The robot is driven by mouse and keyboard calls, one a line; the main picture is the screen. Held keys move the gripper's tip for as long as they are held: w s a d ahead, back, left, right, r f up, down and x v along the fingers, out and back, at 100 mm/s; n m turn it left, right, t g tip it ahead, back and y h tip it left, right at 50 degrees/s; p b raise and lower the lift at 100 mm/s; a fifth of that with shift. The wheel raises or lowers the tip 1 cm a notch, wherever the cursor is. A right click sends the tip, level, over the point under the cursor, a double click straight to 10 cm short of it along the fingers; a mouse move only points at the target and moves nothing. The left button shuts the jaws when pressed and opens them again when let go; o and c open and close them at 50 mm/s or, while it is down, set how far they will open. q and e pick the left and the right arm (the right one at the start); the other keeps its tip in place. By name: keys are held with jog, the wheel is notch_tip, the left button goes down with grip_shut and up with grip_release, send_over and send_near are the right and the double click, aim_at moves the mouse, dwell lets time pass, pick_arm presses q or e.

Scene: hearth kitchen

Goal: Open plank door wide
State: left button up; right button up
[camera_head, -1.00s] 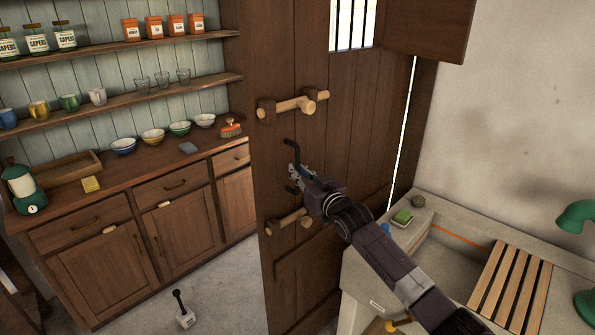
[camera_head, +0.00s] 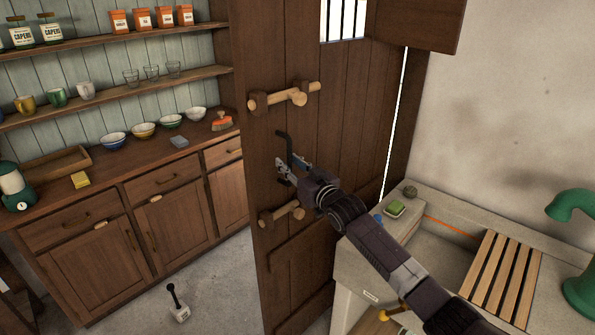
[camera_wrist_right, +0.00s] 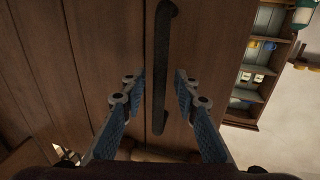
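The dark plank door (camera_head: 340,130) stands ajar, its free edge on the left and a bright gap along its right side. A black vertical bar handle (camera_head: 283,146) is near the free edge. It also shows in the right wrist view (camera_wrist_right: 162,50). My right gripper (camera_head: 284,172) is at the lower part of the handle. In the right wrist view its blue-padded fingers (camera_wrist_right: 159,83) are apart, one on each side of the handle, with clear space between pads and bar. The gripper hides part of the handle in the head view. My left gripper is not in view.
Wooden latch bars (camera_head: 284,97) sit above and below the handle. A stone sink (camera_head: 445,250) with a wooden rack (camera_head: 505,285) stands at right. A wooden sideboard (camera_head: 150,195) is at left. A small dark-handled object (camera_head: 177,303) is on the floor left of the door.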

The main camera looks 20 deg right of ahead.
jog(key=s+d, duration=0.1)
jog(key=s, duration=1)
jog(key=shift+s, duration=0.35)
jog(key=shift+d, duration=0.1)
